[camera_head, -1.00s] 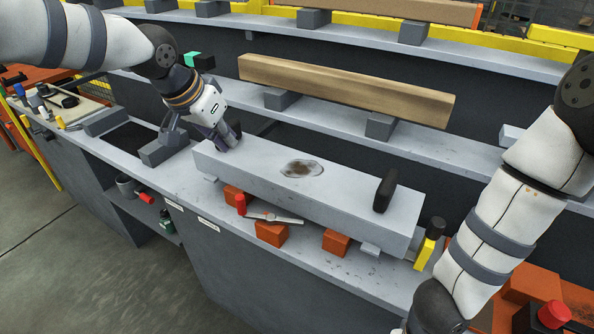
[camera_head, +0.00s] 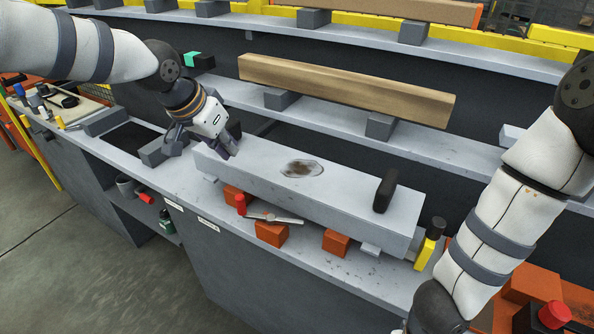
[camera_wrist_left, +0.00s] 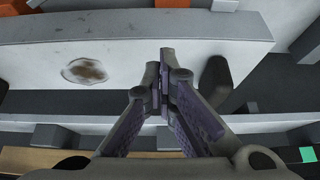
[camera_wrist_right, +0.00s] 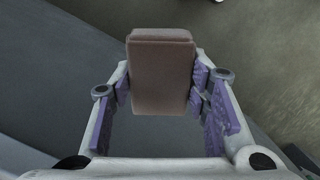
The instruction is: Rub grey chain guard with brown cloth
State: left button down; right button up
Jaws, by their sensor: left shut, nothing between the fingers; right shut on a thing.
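The grey chain guard (camera_head: 330,197) is a long pale beam on the bench, with a brown stain (camera_head: 302,169) on its top. The stain also shows in the left wrist view (camera_wrist_left: 85,71). My left gripper (camera_head: 229,153) is shut and empty at the guard's left end; its fingertips (camera_wrist_left: 165,62) show over the guard in the left wrist view, and I cannot tell whether they touch it. My right gripper (camera_wrist_right: 160,90) is shut on the brown cloth (camera_wrist_right: 162,75), a thick pad, away from the guard. The right gripper is out of the head view.
Orange blocks (camera_head: 272,233), a red-ended tool (camera_head: 241,203) and a yellow-black tool (camera_head: 429,243) sit along the front. A wooden beam (camera_head: 345,88) lies behind.

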aim_at(238, 168)
pick_arm(q)
jog(key=shift+f, duration=1.65)
pick_arm(e)
jog(key=shift+s+f, duration=0.1)
jog(key=shift+f, duration=0.15)
